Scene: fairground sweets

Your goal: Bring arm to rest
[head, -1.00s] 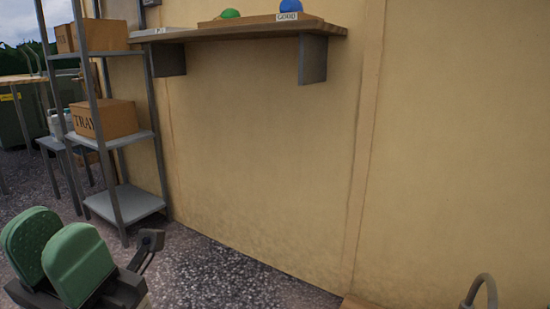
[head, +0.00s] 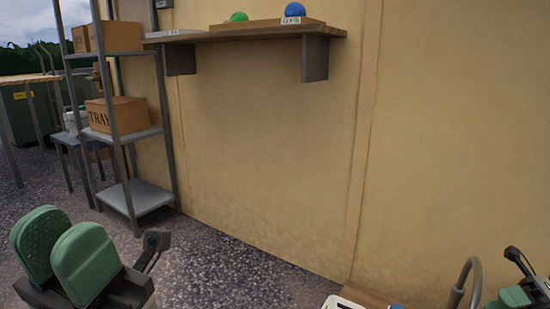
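My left gripper (head: 68,258) shows at the lower left, with two green pads side by side above a dark body. One pad partly covers the other, so the gap between them is hard to judge. I see nothing held in it. It is in front of the gravel ground, clear of the shelving. My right gripper (head: 514,297) shows only in part at the lower right corner, as a green pad and dark links. Its fingertips are cut off by the frame.
A metal rack (head: 150,198) with cardboard boxes (head: 118,115) stands at the left. A wall shelf (head: 225,36) holds a tray (head: 262,30) with a green ball (head: 239,17) and a blue ball (head: 292,9). A curved grey pipe (head: 476,275) rises at the lower right. The wall's middle is bare.

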